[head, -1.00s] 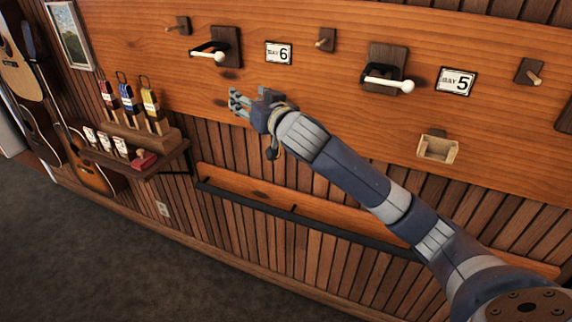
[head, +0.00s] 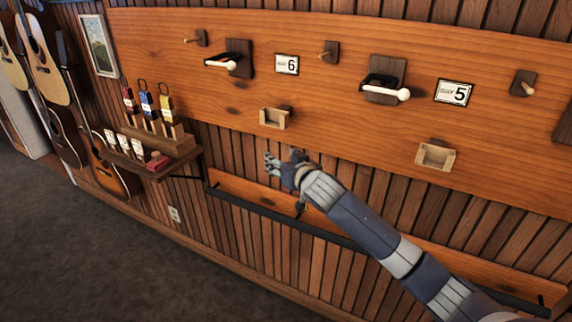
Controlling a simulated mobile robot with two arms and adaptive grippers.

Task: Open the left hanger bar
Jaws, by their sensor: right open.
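The left hanger (head: 239,57) is a dark wooden block on the orange wall board, left of the "6" sign. Its bar (head: 222,66) has a white end and lies across the front of the hanger's dark arms. My right gripper (head: 271,164) is open and empty. In the picture it sits well below the left hanger and just below a small wooden box (head: 275,118), apart from the bar. My left gripper is out of view.
A shelf (head: 165,168) with bottles and small packs juts out at left. A dark rail (head: 270,211) runs low along the wall. Guitars (head: 45,60) hang at far left.

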